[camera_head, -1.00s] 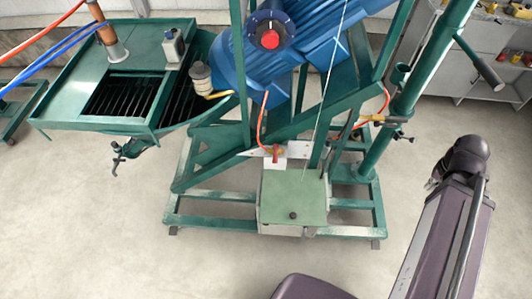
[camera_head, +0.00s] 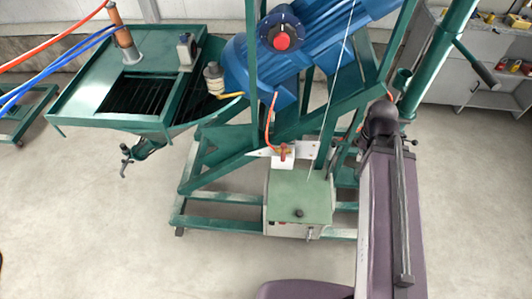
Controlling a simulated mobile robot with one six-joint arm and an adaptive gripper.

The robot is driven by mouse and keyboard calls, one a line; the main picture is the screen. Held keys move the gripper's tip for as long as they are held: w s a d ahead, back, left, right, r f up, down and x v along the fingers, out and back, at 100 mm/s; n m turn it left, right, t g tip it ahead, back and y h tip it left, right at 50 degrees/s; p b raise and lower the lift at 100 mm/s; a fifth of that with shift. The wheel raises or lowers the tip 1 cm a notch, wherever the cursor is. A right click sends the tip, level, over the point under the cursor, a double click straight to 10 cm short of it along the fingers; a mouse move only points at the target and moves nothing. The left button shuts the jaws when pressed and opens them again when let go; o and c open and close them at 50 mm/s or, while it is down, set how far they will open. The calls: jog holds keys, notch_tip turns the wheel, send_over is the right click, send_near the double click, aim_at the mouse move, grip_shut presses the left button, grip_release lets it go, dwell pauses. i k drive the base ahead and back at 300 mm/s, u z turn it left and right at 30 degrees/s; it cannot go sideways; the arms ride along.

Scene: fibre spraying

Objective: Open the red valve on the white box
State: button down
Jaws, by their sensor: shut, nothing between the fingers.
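The small white box (camera_head: 283,163) is fixed on the green frame, just above a pale green cabinet. The red valve (camera_head: 283,153) shows as a small red handle at its top front. An orange hose (camera_head: 271,122) comes down from above to the valve. The valve's exact angle is too small to tell. My purple arm (camera_head: 390,215) rises from the bottom right, its dark joint (camera_head: 382,118) to the right of the valve and apart from it in the picture. My gripper's fingers cannot be made out.
The pale green cabinet (camera_head: 300,196) stands below the white box. A blue motor with a red knob (camera_head: 283,42) is above. A green table (camera_head: 80,85) is at left. Green frame bars surround the valve. The floor (camera_head: 120,220) at front left is clear.

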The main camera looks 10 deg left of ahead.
aim_at(284, 145)
jog(key=u, duration=0.75)
jog(key=k, duration=0.95)
jog(key=z, duration=0.05)
jog(key=i, duration=0.8)
